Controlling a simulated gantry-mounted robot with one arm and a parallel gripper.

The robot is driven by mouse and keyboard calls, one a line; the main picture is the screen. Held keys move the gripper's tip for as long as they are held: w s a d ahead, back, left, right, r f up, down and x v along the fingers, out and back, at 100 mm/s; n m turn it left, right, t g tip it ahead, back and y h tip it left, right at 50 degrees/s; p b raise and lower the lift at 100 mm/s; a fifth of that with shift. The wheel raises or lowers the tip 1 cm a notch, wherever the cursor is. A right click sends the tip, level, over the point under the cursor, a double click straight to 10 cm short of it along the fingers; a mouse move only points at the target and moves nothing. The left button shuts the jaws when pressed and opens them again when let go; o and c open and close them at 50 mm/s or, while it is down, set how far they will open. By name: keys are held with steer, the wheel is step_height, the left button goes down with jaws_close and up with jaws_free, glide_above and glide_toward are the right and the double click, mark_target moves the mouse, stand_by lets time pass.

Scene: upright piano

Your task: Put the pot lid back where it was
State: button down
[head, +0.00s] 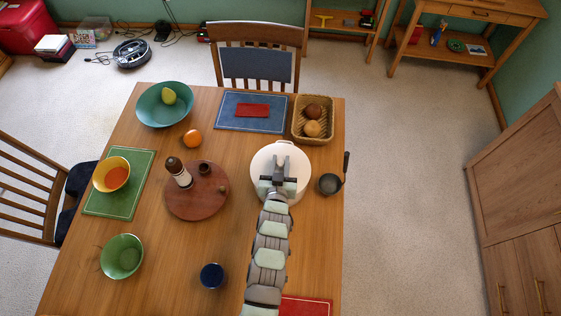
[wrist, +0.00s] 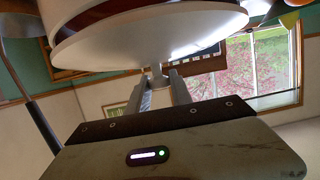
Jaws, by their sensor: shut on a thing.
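A white round pot lid (head: 264,162) shows in the head view at the right-hand part of the table, under the end of my arm. My gripper (head: 279,165) is over its middle. In the wrist view the underlit white lid (wrist: 140,42) fills the top. The two fingers of my gripper (wrist: 160,88) are shut on the lid's small knob (wrist: 156,74). The pot is largely hidden by the lid in the head view. A brown band and more white show beyond the lid in the wrist view. I cannot tell whether the lid touches the pot.
A dark ladle or small pan (head: 330,184) lies just right of the lid. A wicker basket (head: 327,134) with round rolls is behind it, and a blue placemat (head: 228,122) is behind left. The table front centre holds a blue cup (head: 212,276).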

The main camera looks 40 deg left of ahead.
steer(key=shift+f, duration=0.25)
steer(key=c, duration=1.1)
jaws_free()
steer(key=shift+c, duration=0.2)
steer(key=shift+r, duration=0.15)
